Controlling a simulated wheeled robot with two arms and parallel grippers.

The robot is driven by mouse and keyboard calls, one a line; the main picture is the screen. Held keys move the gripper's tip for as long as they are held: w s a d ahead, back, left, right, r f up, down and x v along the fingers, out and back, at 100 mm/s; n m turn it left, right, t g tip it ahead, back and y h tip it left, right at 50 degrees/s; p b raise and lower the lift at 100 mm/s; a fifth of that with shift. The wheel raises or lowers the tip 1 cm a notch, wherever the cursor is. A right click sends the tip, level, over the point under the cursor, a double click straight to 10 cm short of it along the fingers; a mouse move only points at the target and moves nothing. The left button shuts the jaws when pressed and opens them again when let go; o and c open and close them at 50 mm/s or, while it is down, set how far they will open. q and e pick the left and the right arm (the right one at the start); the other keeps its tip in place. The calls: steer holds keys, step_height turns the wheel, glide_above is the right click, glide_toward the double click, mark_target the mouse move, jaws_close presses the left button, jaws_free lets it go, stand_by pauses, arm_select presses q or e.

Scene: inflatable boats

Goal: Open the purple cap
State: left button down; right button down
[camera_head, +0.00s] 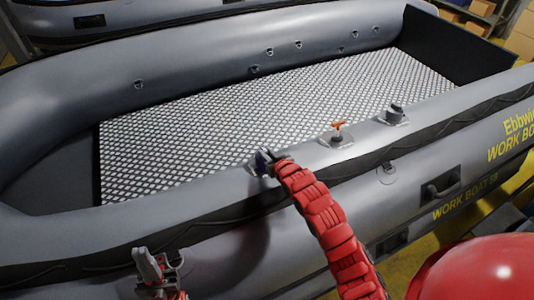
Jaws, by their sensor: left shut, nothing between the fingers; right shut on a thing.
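The purple cap (261,158) is a small dark purple piece on top of the near tube of the grey inflatable boat (215,200). My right gripper (267,159) is at the end of the red arm and is shut on the cap, hiding most of it. I cannot tell whether the cap is seated or loose. My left gripper (156,262) is shut and empty, low at the left in front of the boat's near side, well apart from the cap.
An orange-handled valve (338,131) and a dark fitting (394,113) sit further right on the same tube. A black handle (441,185) is on the near side. The boat's patterned floor (240,125) is empty. Boxes (470,20) stand on shelving behind.

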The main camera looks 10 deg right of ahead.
stand_by(0.4)
steer(key=m+b, duration=0.1)
steer(key=d+m+b, duration=0.1)
steer(key=shift+w+d+r+b, duration=0.15)
steer(key=shift+w+r+b, duration=0.1)
steer(key=shift+r+b, duration=0.1)
steer(key=shift+w+d+r+m+y+b, duration=0.1)
steer(key=shift+d+m+y+b, duration=0.2)
steer(key=shift+m+b, duration=0.2)
steer(key=shift+w+d+r+m+y+b, duration=0.1)
steer(key=shift+d+m+y+b, duration=0.15)
steer(key=shift+m+b, duration=0.25)
steer(key=shift+w+d+r+m+b, duration=0.1)
steer(key=shift+d+r+m+b, duration=0.25)
steer(key=shift+d+m+b, duration=0.55)
steer(key=shift+a, duration=0.15)
steer(key=c, duration=0.8)
jaws_free()
